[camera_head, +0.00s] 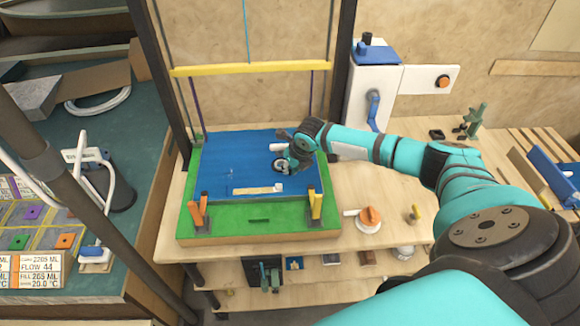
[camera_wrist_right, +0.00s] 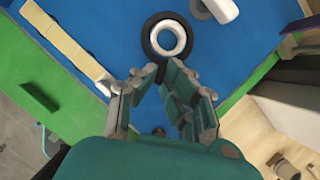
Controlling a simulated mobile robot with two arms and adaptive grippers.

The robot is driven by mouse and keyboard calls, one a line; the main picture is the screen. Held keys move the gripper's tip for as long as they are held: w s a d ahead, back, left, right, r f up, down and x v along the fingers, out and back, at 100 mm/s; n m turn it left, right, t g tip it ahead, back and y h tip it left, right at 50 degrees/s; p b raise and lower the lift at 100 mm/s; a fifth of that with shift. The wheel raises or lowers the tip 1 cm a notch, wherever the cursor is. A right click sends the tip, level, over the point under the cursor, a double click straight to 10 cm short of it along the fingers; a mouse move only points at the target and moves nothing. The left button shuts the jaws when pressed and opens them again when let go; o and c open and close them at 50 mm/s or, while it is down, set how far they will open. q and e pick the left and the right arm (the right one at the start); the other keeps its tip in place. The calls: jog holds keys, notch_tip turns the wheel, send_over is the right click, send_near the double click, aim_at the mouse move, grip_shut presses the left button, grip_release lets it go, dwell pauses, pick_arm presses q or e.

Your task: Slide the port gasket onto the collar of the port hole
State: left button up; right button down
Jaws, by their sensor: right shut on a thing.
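The port gasket is a black ring (camera_wrist_right: 149,38) in the right wrist view. The white round collar (camera_wrist_right: 183,40) of the port hole shows inside it, so the ring encircles the collar from this angle. I cannot tell how far down the collar the gasket sits. My right gripper (camera_wrist_right: 160,74) is shut on the near edge of the gasket. In the head view the gripper (camera_head: 300,152) is over the blue sheet (camera_head: 228,157), with the ring and collar (camera_head: 281,165) just below left of it. My left gripper is not in view.
A white cylinder (camera_head: 277,147) lies close behind the collar. A pale strip (camera_head: 257,190) lies in front. Orange clamps (camera_head: 198,210) and yellow clamps (camera_head: 316,206) stand on the green frame (camera_head: 260,225). A yellow bar (camera_head: 250,69) hangs above. A white pump box (camera_head: 372,90) stands right.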

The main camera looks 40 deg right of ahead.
jog(key=shift+f, duration=0.3)
jog(key=c, duration=1.4)
grip_release()
jog(key=shift+o, duration=0.2)
jog(key=shift+r, duration=0.1)
jog(key=v, duration=1.1)
jog(key=shift+s+r, duration=0.25)
jog(key=shift+r, duration=0.1)
